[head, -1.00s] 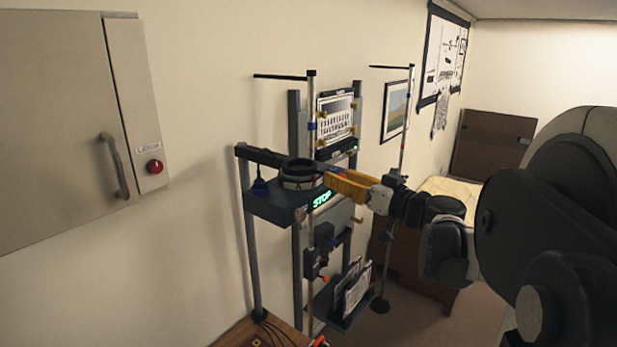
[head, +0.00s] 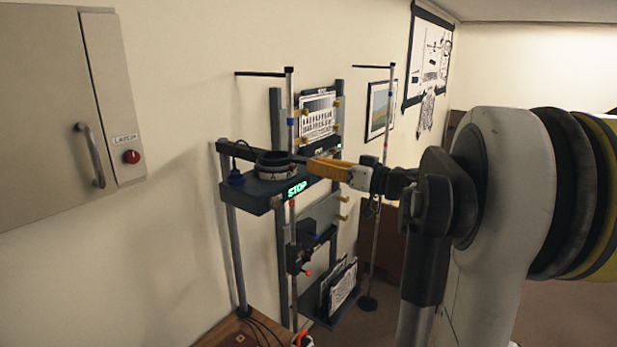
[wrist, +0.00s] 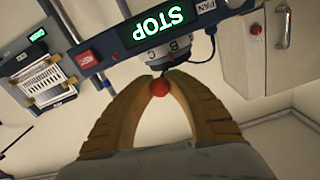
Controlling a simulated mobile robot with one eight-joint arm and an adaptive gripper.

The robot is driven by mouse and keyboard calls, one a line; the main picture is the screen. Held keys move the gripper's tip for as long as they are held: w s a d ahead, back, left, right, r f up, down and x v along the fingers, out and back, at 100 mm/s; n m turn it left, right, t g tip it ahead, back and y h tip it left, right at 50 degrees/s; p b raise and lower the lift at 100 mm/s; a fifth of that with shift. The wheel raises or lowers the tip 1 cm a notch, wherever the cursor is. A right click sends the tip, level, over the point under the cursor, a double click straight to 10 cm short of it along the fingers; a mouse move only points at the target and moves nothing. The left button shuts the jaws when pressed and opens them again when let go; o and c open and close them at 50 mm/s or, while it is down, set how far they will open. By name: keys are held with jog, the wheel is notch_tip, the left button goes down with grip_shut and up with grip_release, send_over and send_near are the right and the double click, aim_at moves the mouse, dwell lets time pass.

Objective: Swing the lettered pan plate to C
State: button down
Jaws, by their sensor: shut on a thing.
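The lettered pan plate (head: 276,165) is a round dark plate with a pale band, on top of a dark blue unit (head: 254,193) with a green STOP display (head: 297,189). In the wrist view the plate (wrist: 165,51) shows letters B and C on its band, beside the STOP display (wrist: 158,24). A red ball knob (wrist: 160,88) sits at the plate's near edge. My gripper (wrist: 159,80) has its yellow fingers closed around this knob. In the head view my gripper (head: 309,163) reaches the plate from the right; the knob is hidden there.
A pale cabinet (head: 50,110) with a handle and a red button (head: 131,157) hangs at left. Upright poles (head: 388,150) and a lower shelf with papers (head: 340,290) stand around the unit. A red button (wrist: 86,57) is on the unit's face.

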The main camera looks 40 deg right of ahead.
jog(key=w+d+n+g+y+b, duration=0.2)
jog(key=w+d+n+g+y, duration=0.2)
jog(key=y, duration=0.3)
jog(key=shift+d+n+y, duration=0.3)
jog(key=shift+d+n, duration=0.1)
jog(key=shift+n, duration=0.4)
jog(key=c, duration=1.2)
grip_release()
jog(key=shift+d, duration=0.1)
jog(key=shift+c, duration=0.2)
jog(key=v, duration=1.2)
jog(key=shift+r, duration=0.25)
